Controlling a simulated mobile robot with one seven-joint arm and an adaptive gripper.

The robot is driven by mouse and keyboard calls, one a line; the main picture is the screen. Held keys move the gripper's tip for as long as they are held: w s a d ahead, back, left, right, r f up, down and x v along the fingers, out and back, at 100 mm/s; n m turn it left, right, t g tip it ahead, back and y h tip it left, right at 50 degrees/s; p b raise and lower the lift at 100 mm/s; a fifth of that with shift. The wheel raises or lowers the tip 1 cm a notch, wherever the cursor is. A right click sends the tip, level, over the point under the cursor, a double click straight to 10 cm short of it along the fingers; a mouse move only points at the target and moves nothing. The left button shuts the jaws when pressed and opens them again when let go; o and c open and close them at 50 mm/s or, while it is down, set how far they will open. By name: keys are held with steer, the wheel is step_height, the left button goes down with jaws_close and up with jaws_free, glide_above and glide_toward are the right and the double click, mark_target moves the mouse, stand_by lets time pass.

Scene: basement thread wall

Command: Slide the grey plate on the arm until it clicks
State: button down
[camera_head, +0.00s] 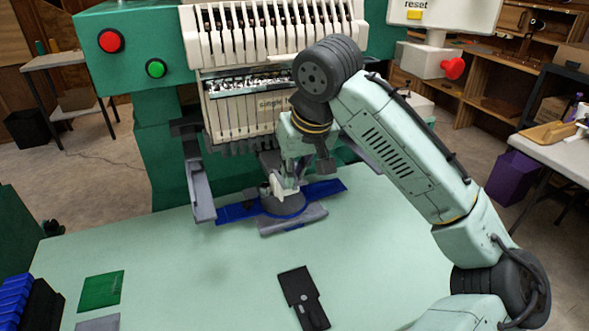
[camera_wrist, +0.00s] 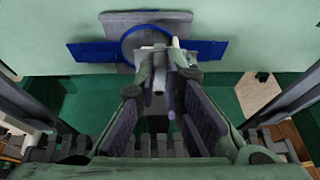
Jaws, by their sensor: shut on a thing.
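The grey plate (camera_head: 300,222) shows below the sewing heads, under a blue ring with flat blue wings (camera_head: 325,188). In the wrist view the grey plate (camera_wrist: 145,18) sticks out beyond the ring, and the blue wings (camera_wrist: 92,52) reach out to both sides. My gripper (camera_head: 283,190) points down at the middle of the ring. In the wrist view my gripper (camera_wrist: 158,62) is closed around a small pale upright part in the ring's centre, which appears joined to the plate. The fingers hide the exact contact. The machine's arm under the plate is mostly hidden.
The green embroidery machine (camera_head: 150,165) stands close behind, with a grey bracket (camera_head: 203,185) left of the plate. The table's middle is clear.

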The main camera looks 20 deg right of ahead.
steer(key=shift+w, duration=0.1)
steer(key=shift+w, duration=0.5)
steer(key=c, duration=1.6)
jaws_free()
steer(key=v, duration=1.2)
